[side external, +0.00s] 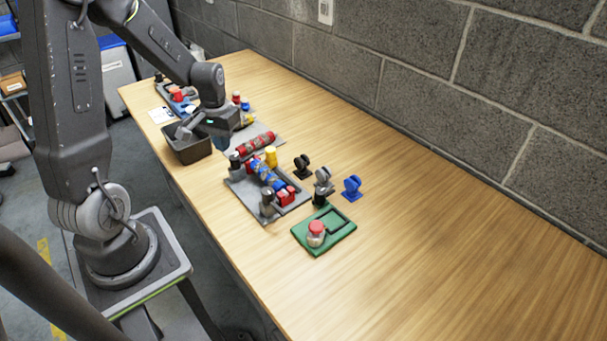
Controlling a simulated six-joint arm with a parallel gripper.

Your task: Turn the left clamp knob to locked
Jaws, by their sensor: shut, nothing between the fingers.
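A grey fixture tray (239,186) in the middle of the table holds blue and red patterned cylinders. A dark upright knob-like post (235,161) stands at its left end and another dark post (267,203) at its near end. Either may be a clamp knob; I cannot tell which is the left one or how they are turned.
Black (302,166), grey (323,178) and blue (352,187) round pieces on small bases stand right of the tray. A green pad (338,229) carries a red-topped jar (316,234). Another cluttered fixture (177,96) lies behind. The table's right front is clear.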

